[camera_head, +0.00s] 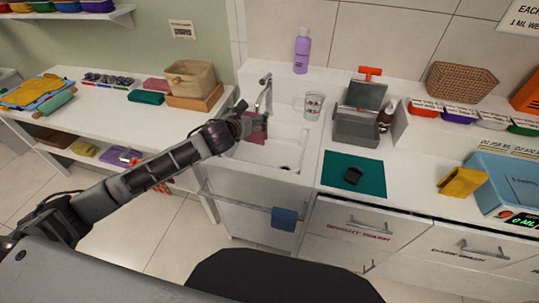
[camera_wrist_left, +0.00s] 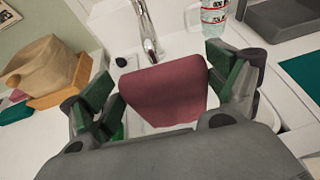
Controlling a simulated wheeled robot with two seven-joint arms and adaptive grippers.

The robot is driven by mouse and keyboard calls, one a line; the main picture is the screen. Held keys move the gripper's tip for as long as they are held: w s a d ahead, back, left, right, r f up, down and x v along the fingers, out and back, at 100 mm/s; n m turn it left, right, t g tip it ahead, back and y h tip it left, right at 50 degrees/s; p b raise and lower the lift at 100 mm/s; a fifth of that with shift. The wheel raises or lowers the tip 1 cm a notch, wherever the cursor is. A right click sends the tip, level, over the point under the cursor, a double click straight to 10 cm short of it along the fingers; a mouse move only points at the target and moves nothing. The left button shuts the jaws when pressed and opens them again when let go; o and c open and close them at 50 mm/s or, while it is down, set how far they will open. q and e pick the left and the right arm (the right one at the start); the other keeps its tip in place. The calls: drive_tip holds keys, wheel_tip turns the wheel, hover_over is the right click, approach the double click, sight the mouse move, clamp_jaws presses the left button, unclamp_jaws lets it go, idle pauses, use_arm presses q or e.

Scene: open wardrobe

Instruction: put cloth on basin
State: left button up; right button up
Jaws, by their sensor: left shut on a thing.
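A dark red cloth (camera_head: 256,141) hangs from my left gripper (camera_head: 252,121), over the left part of the white basin (camera_head: 286,154). In the left wrist view the cloth (camera_wrist_left: 165,94) spans the space between the two fingers of the left gripper (camera_wrist_left: 165,85), which is shut on it. The basin is set into the counter below a metal faucet (camera_head: 264,95). In the left wrist view the cloth and gripper hide much of the basin. Whether the cloth touches the basin is not clear. My right gripper is not in view.
A clear cup (camera_head: 314,106) and a purple bottle (camera_head: 302,51) stand behind the basin. A grey box (camera_head: 357,125) and a teal mat (camera_head: 368,172) are to its right. A tan bag (camera_head: 190,79) is to the left. A blue cloth (camera_head: 285,219) hangs on the front rail.

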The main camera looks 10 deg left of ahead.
sight(254, 140)
use_arm(q)
drive_tip(key=shift+d+f, duration=0.2)
drive_tip(key=shift+f, duration=0.35)
drive_tip(key=shift+a+f+n+y, duration=0.4)
drive_tip(key=shift+a+f, duration=0.05)
drive_tip(key=shift+a, duration=0.1)
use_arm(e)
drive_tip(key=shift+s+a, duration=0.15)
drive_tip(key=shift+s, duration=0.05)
use_arm(q)
drive_tip(key=w+f, duration=0.1)
drive_tip(key=f, duration=0.3)
drive_tip(key=w+f, duration=0.2)
drive_tip(key=f, duration=0.3)
drive_tip(key=w+f+b, duration=0.1)
drive_tip(key=f, duration=0.3)
drive_tip(key=shift+w+d+f, duration=0.1)
drive_tip(key=shift+w+f, duration=0.1)
drive_tip(key=shift+f, duration=0.2)
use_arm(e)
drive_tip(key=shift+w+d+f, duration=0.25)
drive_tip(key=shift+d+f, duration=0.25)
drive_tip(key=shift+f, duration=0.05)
